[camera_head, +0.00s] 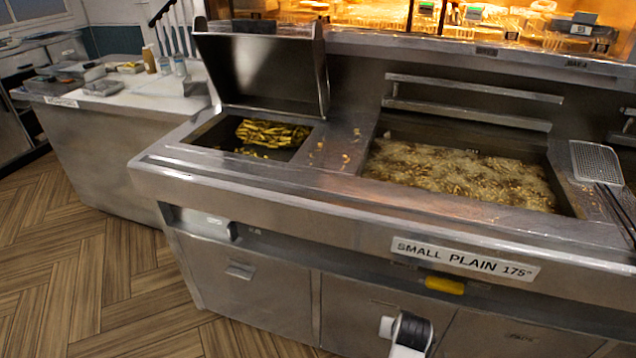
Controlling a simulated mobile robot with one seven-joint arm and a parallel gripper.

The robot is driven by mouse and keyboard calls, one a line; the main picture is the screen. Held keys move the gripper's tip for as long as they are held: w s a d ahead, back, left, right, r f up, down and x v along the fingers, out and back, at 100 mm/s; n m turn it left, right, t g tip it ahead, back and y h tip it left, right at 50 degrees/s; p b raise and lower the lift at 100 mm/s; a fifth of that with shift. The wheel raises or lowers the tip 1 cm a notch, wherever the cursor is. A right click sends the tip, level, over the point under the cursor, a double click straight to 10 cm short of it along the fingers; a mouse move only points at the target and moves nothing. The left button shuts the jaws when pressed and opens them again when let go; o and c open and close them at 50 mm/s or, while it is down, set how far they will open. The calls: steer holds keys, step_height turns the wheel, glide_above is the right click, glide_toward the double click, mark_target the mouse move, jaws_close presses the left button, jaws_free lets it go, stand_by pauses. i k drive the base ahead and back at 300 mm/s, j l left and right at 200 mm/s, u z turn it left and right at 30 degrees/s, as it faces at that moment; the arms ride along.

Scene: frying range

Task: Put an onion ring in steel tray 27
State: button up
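I cannot make out an onion ring in this view. No tray marked 27 can be read. A fryer vat (460,176) at the right of centre holds bubbling oil full of small golden pieces. A sunken bay (215,133) to its left holds a pile of yellow-brown fried pieces (272,133), too small to tell what they are. My gripper's fingers do not show. A white and black part (408,332) at the bottom edge, in front of the fryer cabinet, may belong to my arm.
The steel fryer counter (250,192) bears a "SMALL PLAIN 175°" label (465,258). A raised steel hood (265,68) stands behind the bay. A wire skimmer (597,163) lies at right. A side counter (150,103) with bottles is at left. The wooden floor (60,260) is clear.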

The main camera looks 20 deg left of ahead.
mark_target(103, 85)
steer(key=j+u, duration=0.15)
steer(key=j, duration=0.15)
steer(key=i+j+u, duration=0.3)
steer(key=j+u, duration=0.25)
steer(key=i+j+u, duration=0.2)
steer(key=j+u, duration=0.2)
steer(key=i+j+u, duration=0.25)
steer(key=u, duration=0.15)
steer(key=i+j+u, duration=0.2)
steer(key=u, duration=0.15)
steer(key=i+j+u, duration=0.15)
steer(key=i+u, duration=0.15)
steer(key=i, duration=0.15)
steer(key=i+u, duration=0.3)
steer(key=i, duration=0.2)
steer(key=i+j+z, duration=0.1)
steer(key=i+z, duration=0.15)
steer(key=i, duration=0.2)
steer(key=i+j+z, duration=0.25)
steer(key=i, duration=0.25)
steer(key=i+j+z, duration=0.15)
steer(key=i+z, duration=0.25)
steer(key=i+j+z, duration=0.2)
steer(key=z, duration=0.15)
steer(key=i+j+z, duration=0.5)
steer(key=j, duration=0.15)
steer(key=j+z, duration=0.25)
steer(key=j, duration=0.15)
steer(key=i, duration=0.05)
